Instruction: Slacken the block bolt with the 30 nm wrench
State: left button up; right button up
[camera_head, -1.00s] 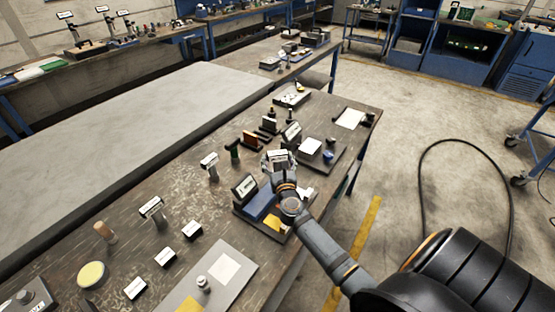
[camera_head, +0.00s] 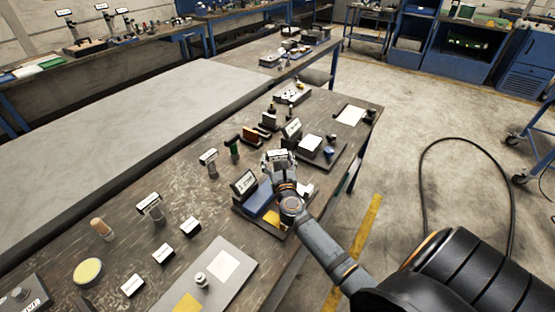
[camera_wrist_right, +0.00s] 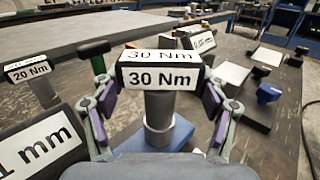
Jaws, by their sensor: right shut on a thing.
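The 30 Nm wrench (camera_wrist_right: 160,77) has a black head with white "30 Nm" labels and a grey cylindrical shaft (camera_wrist_right: 159,122). It stands upright in the middle of the right wrist view. My right gripper (camera_head: 278,158) is shut on it, with purple-padded fingers on both sides of it in the wrist view (camera_wrist_right: 160,98). I cannot make out the block bolt with certainty. A blue block (camera_head: 262,197) lies on a dark board just below the gripper in the head view. My left gripper is not in view.
A 20 Nm wrench (camera_head: 209,162) stands left of the gripper. A sign ending in "1 mm" (camera_wrist_right: 38,145) is close on the left. A board with a white pad (camera_head: 310,144) lies to the right. A grey plate (camera_head: 232,250) lies at the front.

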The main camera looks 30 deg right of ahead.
jog(key=shift+n+t+y, duration=0.5)
jog(key=shift+n+y, duration=0.4)
jog(key=shift+y, duration=0.3)
jog(key=shift+n+y+b, duration=0.5)
jog(key=shift+y+b, duration=0.05)
jog(key=shift+y, duration=0.35)
jog(key=shift+n+t+y+b, duration=0.3)
jog(key=shift+n+y+b, duration=0.4)
jog(key=shift+y, duration=0.3)
jog(key=shift+r, duration=0.15)
notch_tip(320, 180, up, 6)
jog(key=p, duration=0.6)
jog(key=shift+r+p, duration=0.25)
jog(key=shift+p, duration=0.15)
jog(key=shift+f, duration=0.1)
